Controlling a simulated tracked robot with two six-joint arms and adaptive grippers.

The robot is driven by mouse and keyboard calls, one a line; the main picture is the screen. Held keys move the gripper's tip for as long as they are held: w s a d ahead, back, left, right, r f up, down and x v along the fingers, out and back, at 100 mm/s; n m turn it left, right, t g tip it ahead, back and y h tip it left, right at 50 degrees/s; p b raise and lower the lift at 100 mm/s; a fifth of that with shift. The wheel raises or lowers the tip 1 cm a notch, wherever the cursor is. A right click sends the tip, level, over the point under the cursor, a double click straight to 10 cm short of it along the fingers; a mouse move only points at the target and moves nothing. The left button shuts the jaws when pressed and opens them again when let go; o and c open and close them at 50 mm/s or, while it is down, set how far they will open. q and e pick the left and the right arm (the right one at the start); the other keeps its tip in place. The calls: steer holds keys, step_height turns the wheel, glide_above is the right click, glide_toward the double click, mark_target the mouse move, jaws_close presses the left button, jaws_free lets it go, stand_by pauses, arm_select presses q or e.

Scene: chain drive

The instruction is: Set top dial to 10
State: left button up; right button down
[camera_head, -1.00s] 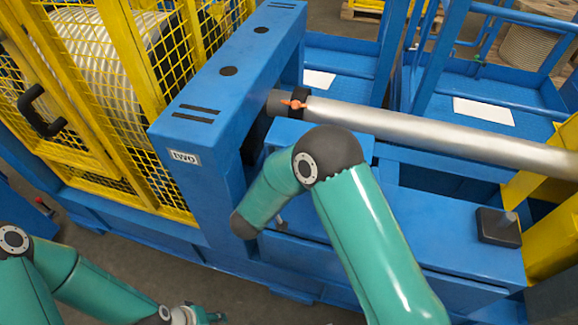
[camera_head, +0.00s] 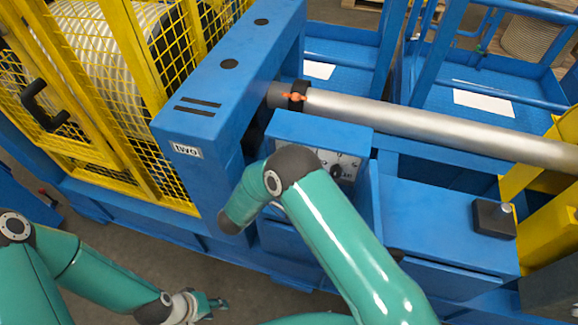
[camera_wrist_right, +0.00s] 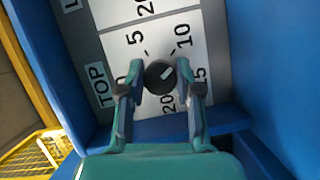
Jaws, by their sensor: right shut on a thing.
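The top dial (camera_wrist_right: 157,83) is a round black knob on a white panel (camera_wrist_right: 110,14), beside the label TOP, in the right wrist view. Its white mark points up and right, to the side where 10 and 15 are printed. My right gripper (camera_wrist_right: 160,72) is shut on the dial, one finger on each side. The fingers partly cover the numbers near the left and lower right of the dial. In the head view my right arm hides this gripper; part of the panel with a dark knob (camera_head: 337,172) shows beside it. My left gripper (camera_head: 208,304) is low in the head view, away from the panel.
A blue housing (camera_head: 320,133) overhangs the panel, and blue walls flank it closely in the wrist view. A silver shaft (camera_head: 430,121) runs behind it. A yellow mesh guard (camera_head: 110,130) stands at left. Bare floor shows near my left gripper.

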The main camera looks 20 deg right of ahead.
steer(key=shift+w+a+n+t+h, duration=0.2)
steer(key=shift+n+t+h, duration=0.1)
steer(key=shift+n, duration=0.7)
steer(key=c, duration=0.8)
jaws_free()
steer(key=shift+f, duration=0.1)
steer(key=v, duration=0.7)
steer(key=shift+s+a, duration=0.15)
steer(key=shift+a, duration=0.05)
